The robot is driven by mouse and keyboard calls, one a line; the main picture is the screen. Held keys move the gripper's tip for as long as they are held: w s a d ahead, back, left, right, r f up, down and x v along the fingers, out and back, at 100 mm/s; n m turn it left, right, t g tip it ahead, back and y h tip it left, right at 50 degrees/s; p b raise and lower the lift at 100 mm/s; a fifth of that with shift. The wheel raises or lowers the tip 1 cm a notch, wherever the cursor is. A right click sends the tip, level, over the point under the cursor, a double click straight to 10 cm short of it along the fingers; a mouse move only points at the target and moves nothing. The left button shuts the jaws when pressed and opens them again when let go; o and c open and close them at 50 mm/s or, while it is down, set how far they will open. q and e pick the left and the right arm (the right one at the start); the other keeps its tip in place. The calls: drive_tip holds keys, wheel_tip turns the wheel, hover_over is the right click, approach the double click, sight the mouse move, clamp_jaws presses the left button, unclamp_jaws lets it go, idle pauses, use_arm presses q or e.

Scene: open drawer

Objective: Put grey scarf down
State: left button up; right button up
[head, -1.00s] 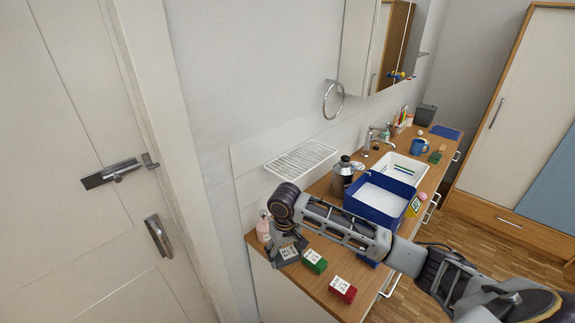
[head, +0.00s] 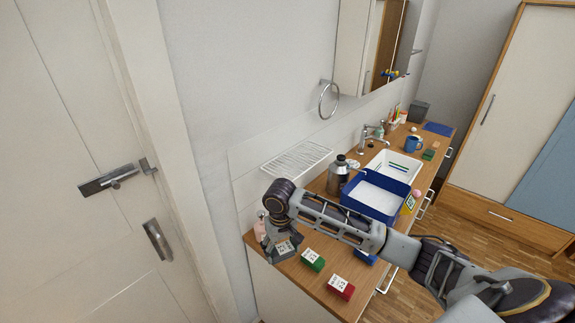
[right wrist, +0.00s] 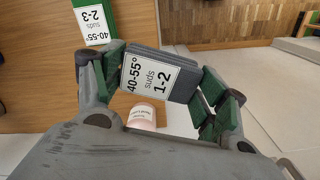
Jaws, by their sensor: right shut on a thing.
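The grey scarf is a small folded grey block with a white label, "40-55° suds 1-2" (right wrist: 178,75). My right gripper (right wrist: 165,85) is shut on it, with a green-padded finger at each side. In the head view my right gripper (head: 281,238) holds the grey scarf (head: 293,240) at the near left end of the wooden counter (head: 298,283). I cannot tell whether the scarf touches the counter. My left gripper is not in view.
A green labelled block (head: 312,260) and a red one (head: 341,287) lie right of the scarf. A pink bottle (head: 260,230) stands close on its left. A blue bin (head: 375,195), a dark metal bottle (head: 338,178) and a white basin (head: 396,165) stand farther back.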

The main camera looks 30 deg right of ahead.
drive_tip(key=shift+r+p, duration=0.55)
drive_tip(key=shift+r, duration=0.15)
drive_tip(key=shift+f, duration=0.1)
